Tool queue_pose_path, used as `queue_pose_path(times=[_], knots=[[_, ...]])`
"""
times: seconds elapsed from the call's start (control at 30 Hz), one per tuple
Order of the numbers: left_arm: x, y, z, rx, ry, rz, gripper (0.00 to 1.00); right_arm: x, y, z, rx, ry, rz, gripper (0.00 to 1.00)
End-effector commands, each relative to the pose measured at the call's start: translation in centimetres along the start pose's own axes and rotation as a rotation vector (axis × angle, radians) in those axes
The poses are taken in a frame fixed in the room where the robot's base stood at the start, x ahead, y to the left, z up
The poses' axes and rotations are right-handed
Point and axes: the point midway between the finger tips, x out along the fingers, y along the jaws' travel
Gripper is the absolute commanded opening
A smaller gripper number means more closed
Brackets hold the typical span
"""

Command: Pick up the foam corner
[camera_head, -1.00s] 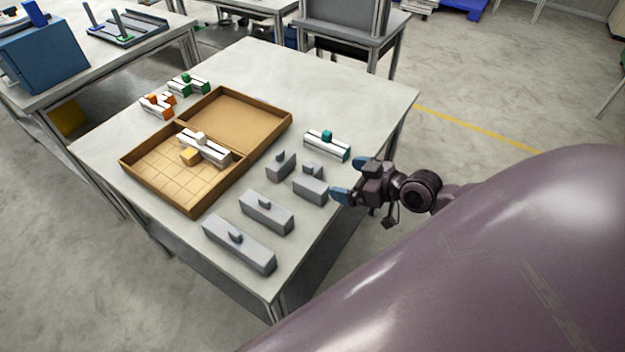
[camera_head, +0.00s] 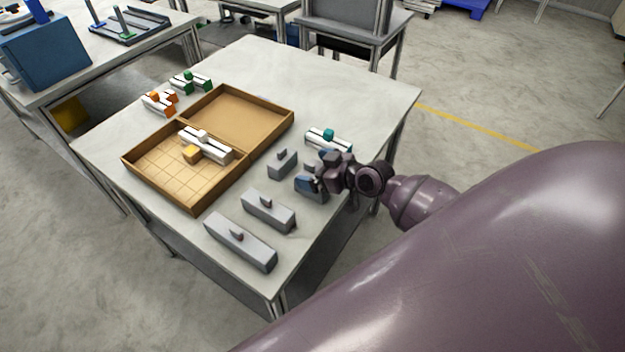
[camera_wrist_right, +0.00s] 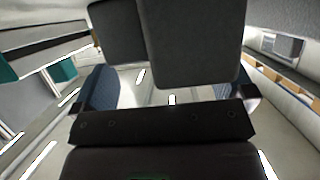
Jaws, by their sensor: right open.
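Several grey foam pieces lie on the table; I cannot tell for sure which one is called the foam corner. In the right wrist view, a dark grey block (camera_wrist_right: 195,45) fills the upper middle, beyond the open blue-padded fingers (camera_wrist_right: 172,98). I cannot tell whether they touch it. My left gripper is not in view.
A white-and-teal piece (camera_head: 328,140) lies just behind my right gripper. Orange (camera_head: 160,102) and green (camera_head: 190,82) pieces lie behind the box. The far tabletop is clear.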

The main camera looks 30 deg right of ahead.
Motion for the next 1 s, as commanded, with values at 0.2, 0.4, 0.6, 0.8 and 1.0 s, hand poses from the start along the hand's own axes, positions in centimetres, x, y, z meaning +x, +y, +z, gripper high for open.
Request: queue_pose_path(times=[0.2, 0.4, 0.6, 0.8, 1.0], knots=[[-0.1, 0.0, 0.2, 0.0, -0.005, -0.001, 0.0, 0.4, 0.0, 0.0, 0.0, -0.001, 0.0, 1.0], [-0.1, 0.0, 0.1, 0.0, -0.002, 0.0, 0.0, 0.4, 0.0, 0.0, 0.0, 0.0, 0.0, 0.83], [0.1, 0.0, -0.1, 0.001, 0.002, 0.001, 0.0, 0.4, 0.0, 0.0, 0.0, 0.0, 0.0, 0.7], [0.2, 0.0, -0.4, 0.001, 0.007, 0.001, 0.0, 0.2, 0.0, -0.4, -0.002, 0.001, 0.0, 0.7], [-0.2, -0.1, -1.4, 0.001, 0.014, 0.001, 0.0, -0.8, 0.0, -3.1, -0.002, 0.005, 0.001, 0.7]])
